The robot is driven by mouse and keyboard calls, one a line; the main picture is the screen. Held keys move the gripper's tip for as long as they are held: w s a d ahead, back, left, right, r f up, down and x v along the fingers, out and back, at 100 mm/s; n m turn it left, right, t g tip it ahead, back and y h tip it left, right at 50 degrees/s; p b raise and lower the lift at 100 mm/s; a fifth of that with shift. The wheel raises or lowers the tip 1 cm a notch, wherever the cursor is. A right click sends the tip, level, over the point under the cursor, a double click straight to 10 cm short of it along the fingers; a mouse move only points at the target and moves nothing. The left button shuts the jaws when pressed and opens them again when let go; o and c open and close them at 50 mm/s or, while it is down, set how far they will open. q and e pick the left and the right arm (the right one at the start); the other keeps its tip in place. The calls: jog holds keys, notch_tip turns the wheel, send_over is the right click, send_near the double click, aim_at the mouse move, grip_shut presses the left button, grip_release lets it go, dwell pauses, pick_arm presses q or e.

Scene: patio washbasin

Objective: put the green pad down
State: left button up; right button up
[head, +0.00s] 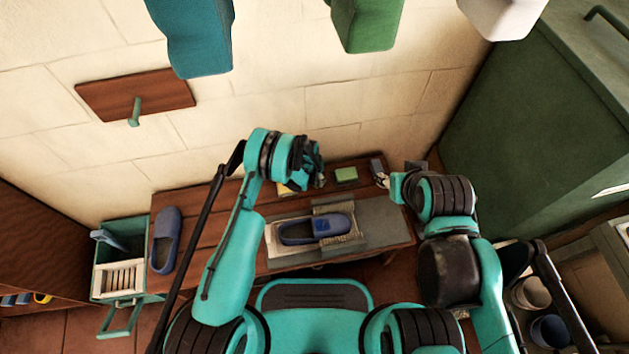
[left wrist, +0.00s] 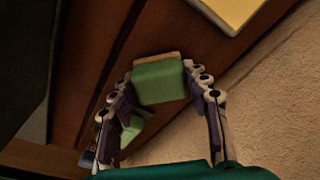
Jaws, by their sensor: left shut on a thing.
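In the left wrist view a green pad (left wrist: 160,82) with a tan edge sits between the fingertips of my left gripper (left wrist: 157,88), which is shut on it. In the head view my left gripper (head: 312,168) is over the back of the brown bench (head: 195,213), and its fingers hide the held pad. A second green block (head: 346,174) lies on the bench to its right; it also shows partly behind a finger in the left wrist view (left wrist: 131,130). My right gripper (head: 383,179) is by the bench's right end, its fingers unclear.
A blue slipper (head: 325,230) lies on a pale tray on the grey mat (head: 378,220). Another blue slipper (head: 166,240) is at the bench's left end. A yellow pad (left wrist: 232,8) lies near my left gripper. The wall is close behind the bench.

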pick_arm(q)
jog(key=o, duration=1.1)
jog(key=shift+f, duration=0.15)
notch_tip(320, 180, up, 12)
jog(key=s+a+p, duration=0.1)
jog(key=p, duration=0.3)
jog(key=shift+s, duration=0.2)
jog(key=shift+a, duration=0.1)
